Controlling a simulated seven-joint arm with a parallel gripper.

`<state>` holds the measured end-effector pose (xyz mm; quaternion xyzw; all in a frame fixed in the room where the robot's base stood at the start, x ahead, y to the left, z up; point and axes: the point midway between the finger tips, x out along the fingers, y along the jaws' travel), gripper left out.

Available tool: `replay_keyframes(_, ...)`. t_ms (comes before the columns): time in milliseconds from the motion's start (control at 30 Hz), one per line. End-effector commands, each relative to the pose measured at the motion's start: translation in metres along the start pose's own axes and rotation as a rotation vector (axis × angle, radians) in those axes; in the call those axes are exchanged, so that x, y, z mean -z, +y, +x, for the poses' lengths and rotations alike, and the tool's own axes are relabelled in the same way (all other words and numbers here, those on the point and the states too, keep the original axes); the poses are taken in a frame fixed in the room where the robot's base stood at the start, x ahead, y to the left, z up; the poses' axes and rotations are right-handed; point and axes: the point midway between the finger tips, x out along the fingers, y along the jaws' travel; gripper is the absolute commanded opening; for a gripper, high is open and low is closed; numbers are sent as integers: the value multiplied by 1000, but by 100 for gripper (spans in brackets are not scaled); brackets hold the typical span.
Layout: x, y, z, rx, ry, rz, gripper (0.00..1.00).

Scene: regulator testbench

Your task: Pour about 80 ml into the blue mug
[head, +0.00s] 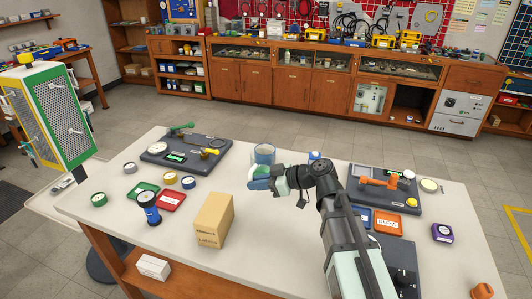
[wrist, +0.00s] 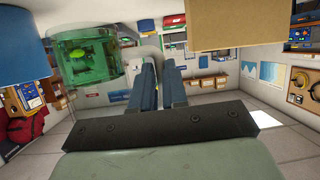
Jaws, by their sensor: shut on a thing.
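A clear, green-tinted vessel (wrist: 85,55) is in front of my fingers in the wrist view, where the picture is upside down. In the head view it shows as a pale see-through cylinder (head: 264,153) just beyond my gripper (head: 256,183). My gripper, also in the wrist view (wrist: 160,78), is shut on the vessel's pale handle. A solid blue thing, seemingly the blue mug (head: 315,155), stands to the right, partly behind my arm. It also fills the upper left of the wrist view (wrist: 20,45). Its opening and the liquid level cannot be made out.
A cardboard box (head: 213,220) stands left of my gripper, nearer the front; it also shows in the wrist view (wrist: 235,22). Dark testbench units (head: 185,150) (head: 383,190) sit left and right. A blue gauge (head: 150,210) and trays (head: 171,201) lie left. The front middle is clear.

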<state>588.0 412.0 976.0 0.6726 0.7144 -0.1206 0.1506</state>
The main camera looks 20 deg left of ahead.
Motion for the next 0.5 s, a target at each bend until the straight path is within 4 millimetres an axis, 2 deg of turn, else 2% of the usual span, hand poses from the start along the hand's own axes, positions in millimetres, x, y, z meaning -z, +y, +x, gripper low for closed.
replay_keyframes(33,-3,5,13,2,0,0,0)
replay_keyframes(200,-12,11,43,0,-2,-4,0)
replay_keyframes(333,-16,12,56,-3,-3,-8,0)
replay_keyframes(500,-18,13,61,-4,-4,-8,0)
